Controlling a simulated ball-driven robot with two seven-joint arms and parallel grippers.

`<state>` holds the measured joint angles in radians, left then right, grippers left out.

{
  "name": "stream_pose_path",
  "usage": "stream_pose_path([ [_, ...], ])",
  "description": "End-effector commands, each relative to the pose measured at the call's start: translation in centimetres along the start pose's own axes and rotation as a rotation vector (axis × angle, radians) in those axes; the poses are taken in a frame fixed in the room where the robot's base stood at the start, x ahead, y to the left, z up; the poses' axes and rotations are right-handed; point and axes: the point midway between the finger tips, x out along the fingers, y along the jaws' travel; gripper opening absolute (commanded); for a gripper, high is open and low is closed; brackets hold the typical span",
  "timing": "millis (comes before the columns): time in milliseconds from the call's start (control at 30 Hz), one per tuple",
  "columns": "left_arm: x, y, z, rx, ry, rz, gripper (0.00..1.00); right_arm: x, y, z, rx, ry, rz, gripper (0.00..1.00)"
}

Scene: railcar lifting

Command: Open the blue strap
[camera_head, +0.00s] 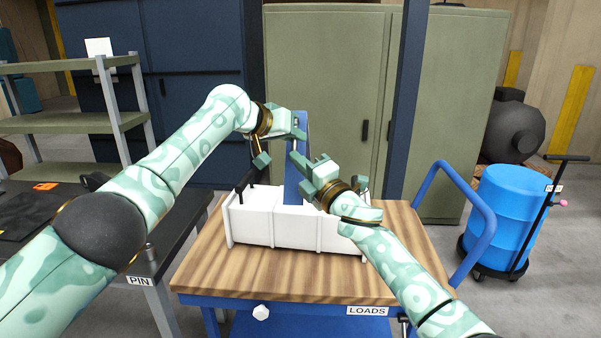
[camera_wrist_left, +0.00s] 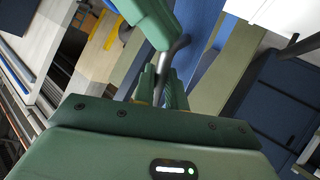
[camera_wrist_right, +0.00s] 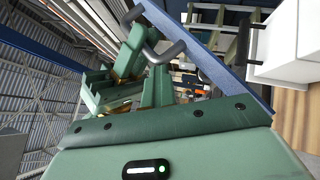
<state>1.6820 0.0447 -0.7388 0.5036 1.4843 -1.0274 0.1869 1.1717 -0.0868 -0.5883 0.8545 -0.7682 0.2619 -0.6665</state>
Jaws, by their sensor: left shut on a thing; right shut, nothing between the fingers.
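The blue strap (camera_head: 292,190) stands up steeply from the white box (camera_head: 270,225) on the wooden-topped cart. It also shows as a flat blue bar with dark handles in the right wrist view (camera_wrist_right: 218,68). My left gripper (camera_head: 294,132) is shut on a dark handle of the strap (camera_wrist_left: 176,48), near the strap's upper part. My right gripper (camera_head: 305,170) is shut and empty, close beside the strap, in front of it and above the box. The two grippers hide part of the strap, and the right forearm covers the box's right end.
The cart's wooden top (camera_head: 205,275) is bare around the box. A blue rail (camera_head: 470,190) rises at its right. A dark table (camera_head: 165,225) labelled PIN stands at left. A blue barrel (camera_head: 510,215) on a dolly stands right. Green cabinets (camera_head: 330,75) stand behind.

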Motion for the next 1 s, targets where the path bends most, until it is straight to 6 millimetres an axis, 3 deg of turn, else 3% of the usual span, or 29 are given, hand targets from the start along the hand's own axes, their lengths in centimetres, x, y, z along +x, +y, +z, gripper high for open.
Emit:
stream_pose_path([
  [33,0.7,0.8,1.1,0.011,-0.029,0.014,0.00,0.3,0.7,1.0,-0.011,-0.018,0.005,0.00],
  [233,0.8,0.9,1.2,0.012,-0.030,0.016,0.00,0.2,0.8,1.0,-0.012,-0.019,0.006,0.00],
  [267,0.8,0.9,1.2,0.012,-0.031,0.017,0.17,0.3,0.8,1.0,-0.012,-0.019,0.006,0.00],
  [667,0.3,0.7,0.7,0.009,-0.020,0.013,0.17,0.2,0.6,0.7,-0.009,-0.012,0.005,0.00],
  [867,-1.3,0.6,0.5,0.011,-0.018,0.015,0.17,0.2,0.6,0.6,-0.008,-0.011,0.004,0.00],
  [1000,-3.5,0.4,0.6,0.012,-0.018,0.012,0.17,0.2,0.6,0.6,-0.008,-0.010,0.004,0.00],
])
